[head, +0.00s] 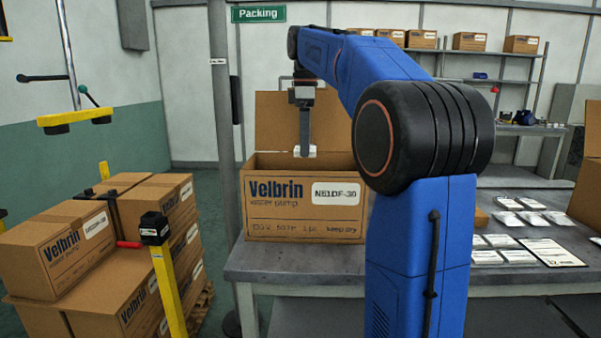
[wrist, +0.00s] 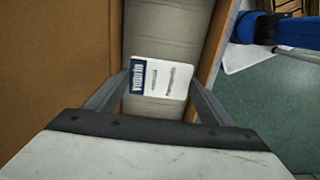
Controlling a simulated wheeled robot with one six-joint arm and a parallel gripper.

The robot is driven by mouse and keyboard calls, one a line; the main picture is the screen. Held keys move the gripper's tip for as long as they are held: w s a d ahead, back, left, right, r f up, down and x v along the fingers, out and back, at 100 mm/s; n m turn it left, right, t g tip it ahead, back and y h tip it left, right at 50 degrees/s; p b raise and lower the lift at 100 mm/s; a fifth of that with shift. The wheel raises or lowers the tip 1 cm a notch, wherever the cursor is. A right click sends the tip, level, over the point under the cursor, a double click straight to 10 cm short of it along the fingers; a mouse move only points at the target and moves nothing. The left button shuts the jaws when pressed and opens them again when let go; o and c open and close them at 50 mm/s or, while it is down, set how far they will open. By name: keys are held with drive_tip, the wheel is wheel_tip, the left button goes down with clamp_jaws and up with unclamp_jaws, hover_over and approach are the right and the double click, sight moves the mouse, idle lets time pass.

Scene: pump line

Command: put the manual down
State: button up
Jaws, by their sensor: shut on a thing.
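The manual is a small white booklet with a blue printed band (wrist: 158,79), seen between the fingers in the wrist view; its edge shows as a white strip in the head view (head: 299,152). My gripper (head: 305,151) points down and is shut on the manual, at the mouth of an open Velbrin water pump carton (head: 275,221). In the wrist view the fingers of my gripper (wrist: 157,88) flank the booklet, with the carton's inside beneath it. The carton's front wall hides its inside in the head view.
The carton stands on a grey bench (head: 300,270) with its back flap (head: 335,115) raised. Several white packets (head: 520,218) and a printed sheet (head: 551,252) lie on the right. Stacked Velbrin cartons (head: 60,250) and a yellow post (head: 168,280) stand at left.

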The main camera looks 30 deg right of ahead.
drive_tip(key=shift+f, duration=3.95)
drive_tip(key=shift+f, duration=0.15)
drive_tip(key=o, duration=1)
drive_tip(key=shift+o, duration=0.2)
wheel_tip(320, 180, up, 12)
drive_tip(key=shift+r, duration=0.15)
